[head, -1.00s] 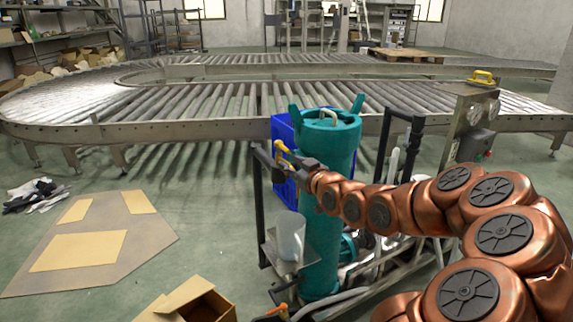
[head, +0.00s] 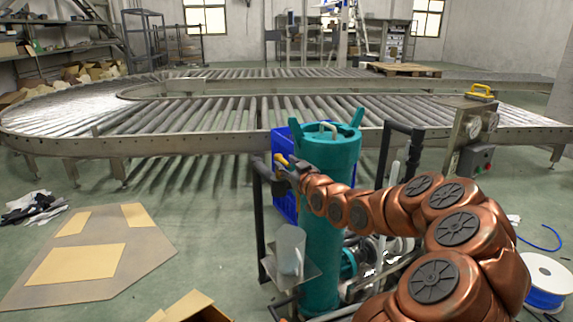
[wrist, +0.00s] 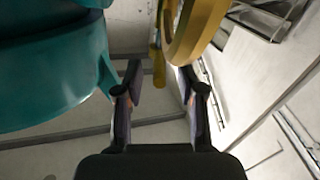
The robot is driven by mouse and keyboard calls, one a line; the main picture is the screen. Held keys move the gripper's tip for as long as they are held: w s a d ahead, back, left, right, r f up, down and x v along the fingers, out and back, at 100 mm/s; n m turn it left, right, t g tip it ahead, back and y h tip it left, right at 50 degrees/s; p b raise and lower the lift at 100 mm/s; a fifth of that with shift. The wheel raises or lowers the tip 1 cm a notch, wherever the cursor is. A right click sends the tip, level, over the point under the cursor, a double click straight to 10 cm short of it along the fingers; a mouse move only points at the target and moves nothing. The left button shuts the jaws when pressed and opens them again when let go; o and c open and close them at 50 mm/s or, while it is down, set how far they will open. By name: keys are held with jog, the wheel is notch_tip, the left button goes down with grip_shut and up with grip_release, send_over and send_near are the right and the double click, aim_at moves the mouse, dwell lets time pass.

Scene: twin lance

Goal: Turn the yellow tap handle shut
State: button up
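The yellow tap handle (head: 281,159) is at the upper left of the teal tank (head: 325,165), beside my gripper (head: 284,174) in the head view. In the wrist view a broad curved yellow piece (wrist: 196,30) is at the top, with a thin yellow piece (wrist: 158,66) left of it. My gripper (wrist: 161,80) is open, its two dark fingers apart. The thin piece shows between the fingertips, and the broad piece is just beyond the right one. I cannot tell whether either finger touches the yellow. The handle's full outline is partly hidden in the head view.
The teal tank fills the left of the wrist view (wrist: 50,70). A blue crate (head: 285,200) and a dark post (head: 258,215) stand close by. A roller conveyor (head: 180,140) runs behind. Cardboard (head: 90,250) lies on the floor at left, and a cable spool (head: 547,280) stands at right.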

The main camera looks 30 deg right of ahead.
jog(key=shift+w, duration=0.45)
grip_shut()
